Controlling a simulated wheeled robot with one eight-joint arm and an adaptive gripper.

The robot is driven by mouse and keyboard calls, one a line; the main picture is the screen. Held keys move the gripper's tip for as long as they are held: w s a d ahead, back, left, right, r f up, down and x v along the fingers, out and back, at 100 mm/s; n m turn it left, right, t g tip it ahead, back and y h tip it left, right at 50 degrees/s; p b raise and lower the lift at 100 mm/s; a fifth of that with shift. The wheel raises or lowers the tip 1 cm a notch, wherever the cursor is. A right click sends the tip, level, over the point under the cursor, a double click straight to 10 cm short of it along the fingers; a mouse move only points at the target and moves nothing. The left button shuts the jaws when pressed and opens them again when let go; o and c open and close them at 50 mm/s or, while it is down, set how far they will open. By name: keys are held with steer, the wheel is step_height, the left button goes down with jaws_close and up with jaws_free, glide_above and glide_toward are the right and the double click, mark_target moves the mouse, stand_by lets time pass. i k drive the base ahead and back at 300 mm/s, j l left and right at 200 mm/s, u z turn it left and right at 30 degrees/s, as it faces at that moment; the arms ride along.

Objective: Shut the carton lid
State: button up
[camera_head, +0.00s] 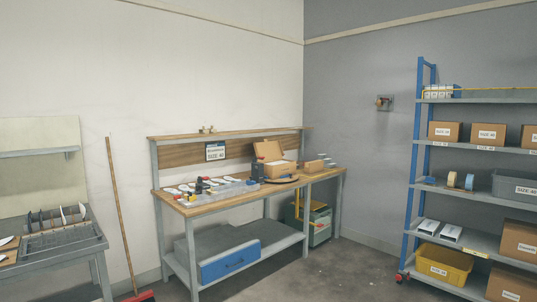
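An open cardboard carton (279,170) stands toward the right of the wooden-topped workbench (225,206). Its lid (268,151) is raised and tilted back. Pale contents show at the carton's opening, too small to tell. The carton seems to rest on a dark round plate (283,179). My gripper is not in view. The workbench is well ahead of me across the room.
Insoles, small tools and a grey tray (231,190) lie left of the carton. A broom (122,205) leans on the wall. A grey rack (52,235) is at left, and a blue-framed shelf (416,160) with boxes at right. The floor between is clear.

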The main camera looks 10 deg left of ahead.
mark_target(272, 150)
steer(key=i+j+u, duration=0.1)
steer(key=i+u, duration=0.15)
steer(key=u, duration=0.25)
steer(key=i, duration=5.35)
